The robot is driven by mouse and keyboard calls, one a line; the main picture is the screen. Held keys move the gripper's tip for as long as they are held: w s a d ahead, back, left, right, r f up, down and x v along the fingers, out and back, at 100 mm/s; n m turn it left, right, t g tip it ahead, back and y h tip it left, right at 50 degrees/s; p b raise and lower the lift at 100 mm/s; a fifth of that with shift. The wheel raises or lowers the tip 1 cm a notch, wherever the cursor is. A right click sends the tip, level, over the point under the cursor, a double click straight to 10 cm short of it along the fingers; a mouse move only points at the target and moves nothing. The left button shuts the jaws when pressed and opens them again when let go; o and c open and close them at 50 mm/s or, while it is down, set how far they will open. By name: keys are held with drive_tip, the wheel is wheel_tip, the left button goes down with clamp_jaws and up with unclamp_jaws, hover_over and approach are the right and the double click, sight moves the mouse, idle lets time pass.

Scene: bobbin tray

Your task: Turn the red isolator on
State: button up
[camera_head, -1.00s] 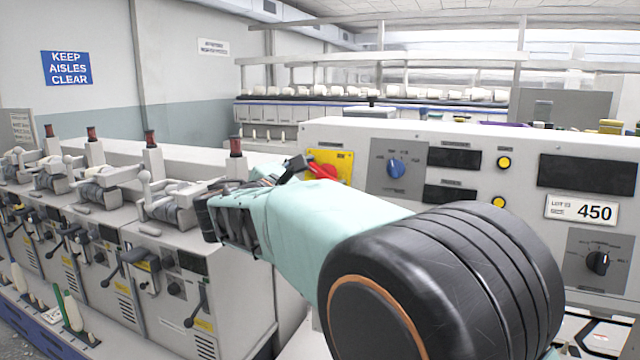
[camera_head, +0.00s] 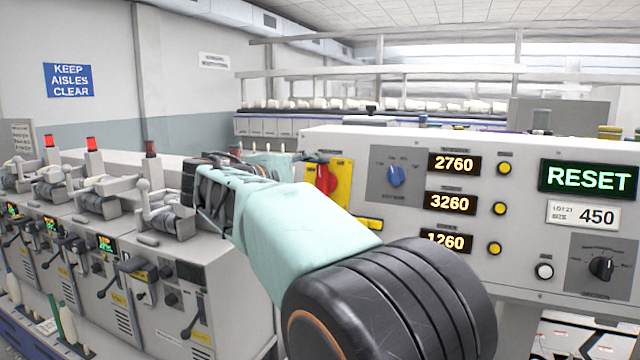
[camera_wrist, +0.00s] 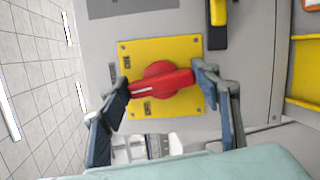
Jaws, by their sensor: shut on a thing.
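The red isolator (camera_head: 326,180) is a red rotary handle on a yellow plate (camera_head: 343,182) at the left end of the grey control panel. In the head view its handle stands close to upright, partly hidden by my gripper (camera_head: 312,160). In the wrist view the red handle (camera_wrist: 160,84) lies nearly level across the yellow plate (camera_wrist: 184,48), slightly tilted. My gripper (camera_wrist: 160,78) has one finger at each end of the handle and is shut on it.
The panel (camera_head: 470,265) carries a blue knob (camera_head: 395,175), a black knob (camera_head: 601,268), yellow buttons and lit displays, one a green RESET display (camera_head: 588,178). Winding machines (camera_head: 165,300) with levers stand at the left. A yellow piece (camera_wrist: 217,12) sits near the plate.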

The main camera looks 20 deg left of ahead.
drive_tip(key=shift+m, duration=0.9)
drive_tip(key=shift+f+g, duration=0.1)
drive_tip(key=shift+g, duration=0.2)
drive_tip(key=o, duration=1.2)
drive_tip(key=shift+c, duration=0.2)
drive_tip(key=v, duration=1.2)
drive_tip(key=shift+d, duration=0.15)
